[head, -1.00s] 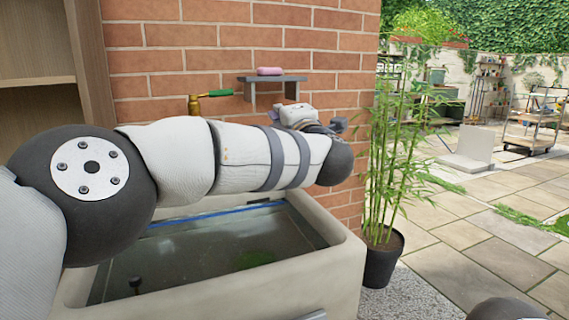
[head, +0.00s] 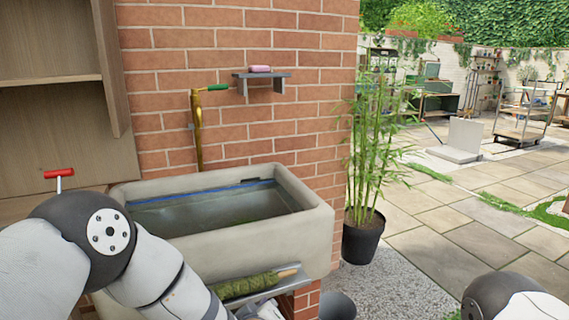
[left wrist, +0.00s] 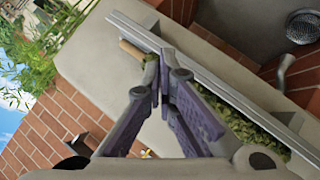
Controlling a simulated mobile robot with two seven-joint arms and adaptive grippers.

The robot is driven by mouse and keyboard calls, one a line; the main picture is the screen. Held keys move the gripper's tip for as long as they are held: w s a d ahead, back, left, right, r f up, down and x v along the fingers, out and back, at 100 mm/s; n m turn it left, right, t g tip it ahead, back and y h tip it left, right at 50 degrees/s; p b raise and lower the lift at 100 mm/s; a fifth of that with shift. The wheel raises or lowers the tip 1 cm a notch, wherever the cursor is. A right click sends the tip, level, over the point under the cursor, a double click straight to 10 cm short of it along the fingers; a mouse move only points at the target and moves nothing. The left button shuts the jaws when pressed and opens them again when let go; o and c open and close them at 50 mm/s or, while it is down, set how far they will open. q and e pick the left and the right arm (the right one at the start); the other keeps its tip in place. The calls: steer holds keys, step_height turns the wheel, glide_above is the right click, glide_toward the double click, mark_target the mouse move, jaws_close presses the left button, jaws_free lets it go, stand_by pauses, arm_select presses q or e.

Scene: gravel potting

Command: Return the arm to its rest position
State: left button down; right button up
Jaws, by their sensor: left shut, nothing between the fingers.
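My left arm (head: 150,265) comes in at the lower left and slopes down in front of the stone sink (head: 325,230). In the left wrist view my left gripper (left wrist: 160,88) is shut and empty. Its fingers overlap the view of a metal ledge (left wrist: 225,88) that bears a green, moss-like roll with a wooden end (left wrist: 132,50). I cannot tell how close they are to it. My right gripper is out of view; only part of my right arm (head: 505,298) shows at the lower right.
A brass tap (head: 197,130) with a green handle rises behind the water-filled sink. A small wall shelf (head: 262,76) holds a pink bar (head: 260,69). A potted bamboo (head: 362,238) stands right of the sink. Wooden shelving (head: 112,60) stands left. Paving at right is open.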

arm_select(q)
steer(key=s+a+f+m+g, duration=0.2)
steer(key=s+a+f, duration=0.1)
steer(key=s+f, duration=0.3)
steer(key=s+a+f+m+g, duration=0.1)
steer(key=s+a+f+g, duration=0.2)
steer(key=s, duration=0.4)
steer(key=s+a+m+g, duration=0.1)
steer(key=s+a+g, duration=0.2)
steer(key=s, duration=0.9)
steer(key=s+a+f+m+g+y+p, duration=0.1)
steer(key=s+a+g, duration=0.2)
steer(key=s, duration=0.9)
steer(key=s+a+m+g, duration=0.1)
steer(key=s+a+g, duration=0.2)
steer(key=s+a, duration=0.4)
steer(key=s, duration=0.5)
steer(key=shift+f+m+y+p, duration=0.25)
steer(key=shift+m+y+p, duration=0.05)
steer(key=shift+m, duration=0.1)
arm_select(e)
steer(key=shift+w+r+t, duration=0.5)
steer(key=shift+w+r, duration=0.6)
steer(key=shift+r, duration=0.05)
